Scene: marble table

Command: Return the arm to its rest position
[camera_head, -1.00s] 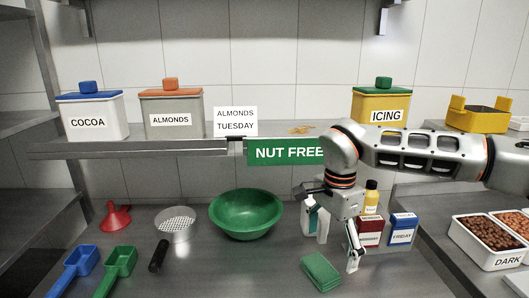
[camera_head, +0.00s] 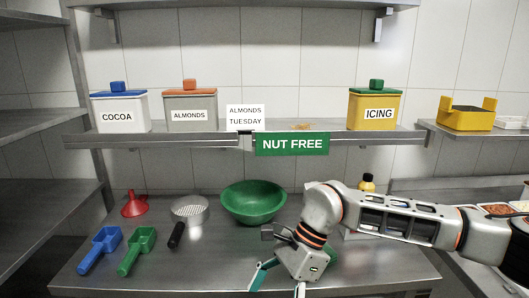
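My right arm comes in from the right, low over the steel counter (camera_head: 200,262). Its gripper (camera_head: 281,286) hangs in front of the green bowl (camera_head: 253,202), near the counter's front. Its two fingers are spread apart with nothing visible between them, and the tips reach the bottom of the picture. My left gripper is not in view.
A folded green cloth (camera_head: 331,252) is mostly hidden behind my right gripper. A yellow-capped bottle (camera_head: 367,183) shows above the forearm. A sieve (camera_head: 190,209), blue scoop (camera_head: 100,250) and green scoop (camera_head: 137,250) lie left. The shelf (camera_head: 200,140) with tubs is above.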

